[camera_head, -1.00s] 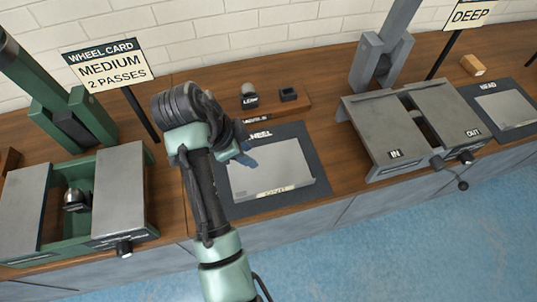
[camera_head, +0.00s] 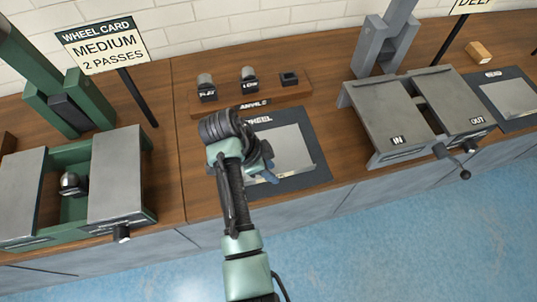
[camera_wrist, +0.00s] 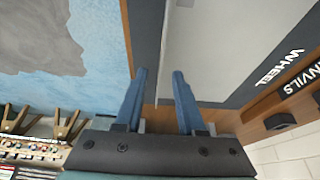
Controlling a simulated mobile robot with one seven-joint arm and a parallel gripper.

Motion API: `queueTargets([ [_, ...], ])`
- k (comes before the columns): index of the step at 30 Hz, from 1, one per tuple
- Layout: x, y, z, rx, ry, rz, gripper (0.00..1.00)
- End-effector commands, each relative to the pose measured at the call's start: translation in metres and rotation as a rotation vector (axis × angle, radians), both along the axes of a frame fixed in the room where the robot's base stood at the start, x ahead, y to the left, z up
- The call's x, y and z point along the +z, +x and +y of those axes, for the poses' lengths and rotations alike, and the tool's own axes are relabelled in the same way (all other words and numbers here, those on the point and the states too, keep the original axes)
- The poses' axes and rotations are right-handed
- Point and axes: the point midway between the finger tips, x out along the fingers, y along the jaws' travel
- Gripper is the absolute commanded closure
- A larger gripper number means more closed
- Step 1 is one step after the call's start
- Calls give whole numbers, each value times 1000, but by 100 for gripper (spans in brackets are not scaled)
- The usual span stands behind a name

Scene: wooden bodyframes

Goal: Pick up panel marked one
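A flat light-grey panel (camera_head: 290,146) lies on a dark mat (camera_head: 319,169) marked WHEEL on the wooden bench. My arm covers its left and front part, and no panel number is readable now. In the wrist view, the panel (camera_wrist: 225,45) lies beyond and to the right of the fingers, on the mat (camera_wrist: 147,35). My gripper (camera_head: 268,178) is at the panel's front edge, near the bench front.
A wooden anvil rack (camera_head: 255,96) stands behind the mat. A green machine (camera_head: 118,175) is at left and a grey machine with IN and OUT plates (camera_head: 388,120) at right. A sign (camera_head: 103,45) reads MEDIUM 2 PASSES. Blue floor (camera_head: 400,240) in front is clear.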

Motion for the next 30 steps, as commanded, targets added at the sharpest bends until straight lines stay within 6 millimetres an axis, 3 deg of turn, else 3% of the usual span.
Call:
queueTargets([
  [4, -15, 2, -5, 0, 0, 0, 61],
  [12, -18, 2, -6, 0, 0, -1, 61],
  [19, -17, 2, -6, 2, 0, -1, 100],
  [30, -17, 2, -6, 2, 0, -1, 100],
])
